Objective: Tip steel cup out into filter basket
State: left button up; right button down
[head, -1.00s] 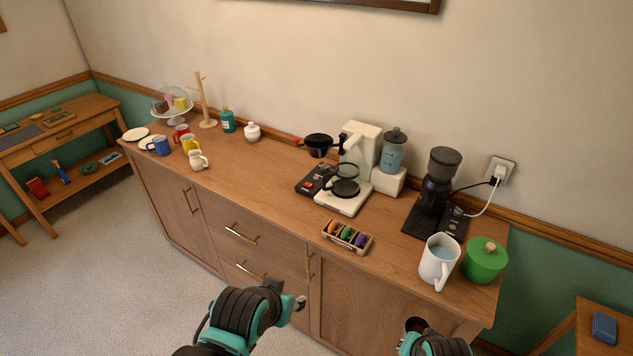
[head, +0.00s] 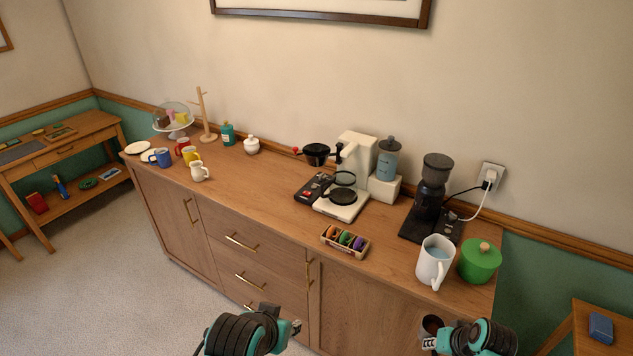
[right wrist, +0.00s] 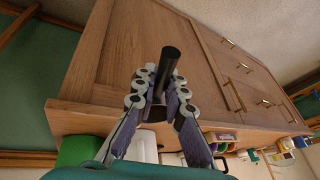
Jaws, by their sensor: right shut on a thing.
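The steel cup (head: 432,324) shows its round mouth with dark brown contents, low at the right in the head view, off the counter's front. My right gripper (head: 430,340) is shut on it. In the right wrist view the fingers close around a dark cylinder (right wrist: 170,68), seemingly the same cup. The black filter basket (head: 317,154) is at the left side of the white coffee maker (head: 356,152), far from the cup. My left gripper (head: 294,328) is in front of the drawers, apart from everything; its jaw opening is unclear.
A white mug (head: 434,264) and green pot (head: 479,262) stand at the counter's right end, near my right arm. Behind them is a black grinder (head: 433,185) with a cable. A small tray of coloured items (head: 345,243) lies near the front edge. The counter's left middle is clear.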

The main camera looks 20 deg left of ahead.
aim_at(315, 154)
jog(key=i+j+z, duration=0.1)
jog(key=j, duration=0.7)
jog(key=i+j+z, duration=0.15)
jog(key=j, duration=0.7)
jog(key=k, duration=0.05)
